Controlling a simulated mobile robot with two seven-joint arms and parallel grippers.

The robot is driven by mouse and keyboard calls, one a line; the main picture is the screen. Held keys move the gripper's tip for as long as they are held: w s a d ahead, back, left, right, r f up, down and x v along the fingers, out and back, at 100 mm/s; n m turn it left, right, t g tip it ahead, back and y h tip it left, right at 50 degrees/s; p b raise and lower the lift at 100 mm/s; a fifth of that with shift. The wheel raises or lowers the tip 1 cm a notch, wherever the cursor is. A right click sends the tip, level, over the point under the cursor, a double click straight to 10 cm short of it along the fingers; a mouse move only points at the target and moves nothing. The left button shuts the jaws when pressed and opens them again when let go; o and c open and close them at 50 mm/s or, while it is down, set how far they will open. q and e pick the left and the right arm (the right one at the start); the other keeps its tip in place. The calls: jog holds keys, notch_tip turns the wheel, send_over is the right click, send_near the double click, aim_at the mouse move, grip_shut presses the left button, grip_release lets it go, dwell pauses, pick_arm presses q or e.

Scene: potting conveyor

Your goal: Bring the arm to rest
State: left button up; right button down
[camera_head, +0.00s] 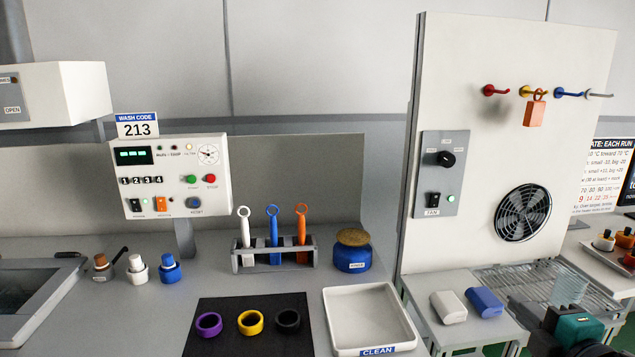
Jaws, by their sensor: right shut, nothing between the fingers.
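My right gripper (580,332), dark with teal housing, shows at the bottom right corner, partly cut off by the picture's edge. It is shut and holds nothing. It appears in front of the wire drying rack (515,283), near a clear glass (569,287); whether it touches anything there I cannot tell. My left gripper is out of view.
A white tray (332,318) marked CLEAN and a dark mat (213,342) with three rings lie in front. A tool rack (236,262) stands behind the mat. A white panel (470,85) with hooks and a fan rises at right. A side stand holds white (449,307) and blue (484,302) blocks.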

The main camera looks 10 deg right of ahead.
jog(key=s+a+f+m+g, duration=0.2)
jog(key=a+f+m, duration=0.1)
jog(key=f, duration=0.5)
jog(key=s+a+f+m+g, duration=0.1)
jog(key=a+f+m, duration=0.25)
jog(key=f, duration=0.45)
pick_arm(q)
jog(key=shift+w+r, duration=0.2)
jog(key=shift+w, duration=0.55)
pick_arm(e)
jog(key=s+a+f+m+g+y, duration=0.1)
jog(key=s+a+f+m+y, duration=0.1)
jog(key=a+f, duration=0.3)
jog(key=s+a+f+m+g+y, duration=0.1)
jog(key=a+f+m, duration=0.4)
jog(key=a, duration=0.7)
jog(key=shift+s+f+g+y, duration=0.15)
jog(key=shift+s+g+y, duration=0.3)
jog(key=shift+s, duration=0.6)
